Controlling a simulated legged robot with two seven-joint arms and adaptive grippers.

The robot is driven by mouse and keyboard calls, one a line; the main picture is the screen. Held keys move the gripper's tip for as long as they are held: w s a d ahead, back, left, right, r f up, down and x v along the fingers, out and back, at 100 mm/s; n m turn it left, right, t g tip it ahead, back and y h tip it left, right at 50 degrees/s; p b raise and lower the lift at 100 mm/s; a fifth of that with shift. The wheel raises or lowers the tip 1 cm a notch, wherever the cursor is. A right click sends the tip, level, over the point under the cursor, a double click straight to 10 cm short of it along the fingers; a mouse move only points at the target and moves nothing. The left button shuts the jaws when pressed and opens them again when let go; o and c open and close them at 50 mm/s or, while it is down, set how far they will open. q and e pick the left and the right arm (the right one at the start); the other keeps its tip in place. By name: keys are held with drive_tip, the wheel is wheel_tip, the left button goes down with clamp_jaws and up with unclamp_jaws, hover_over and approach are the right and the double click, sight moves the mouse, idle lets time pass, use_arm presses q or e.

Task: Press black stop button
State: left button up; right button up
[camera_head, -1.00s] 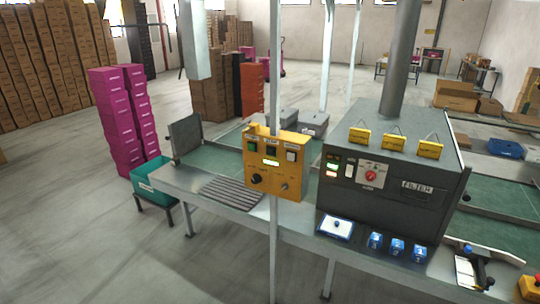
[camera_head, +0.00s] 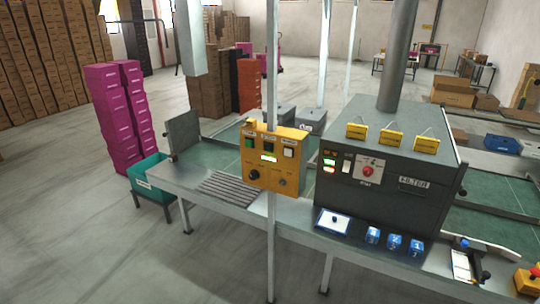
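A yellow control panel (camera_head: 272,178) is fixed to a thin upright post at the front of the line. Its top row has a green button (camera_head: 250,144), a dark button (camera_head: 269,147) and a white button (camera_head: 289,152). A lit green display (camera_head: 269,158) is below them. A black knob (camera_head: 253,174) is at the panel's lower left. The labels are too small to read, so I cannot tell which control is the stop button. Neither of my grippers shows in the head view.
A grey machine (camera_head: 385,160) with a red knob (camera_head: 368,170) stands right of the panel. The metal table (camera_head: 180,180) runs along the front. A teal bin (camera_head: 150,177) and pink box stacks (camera_head: 118,115) are at left. The floor in front is clear.

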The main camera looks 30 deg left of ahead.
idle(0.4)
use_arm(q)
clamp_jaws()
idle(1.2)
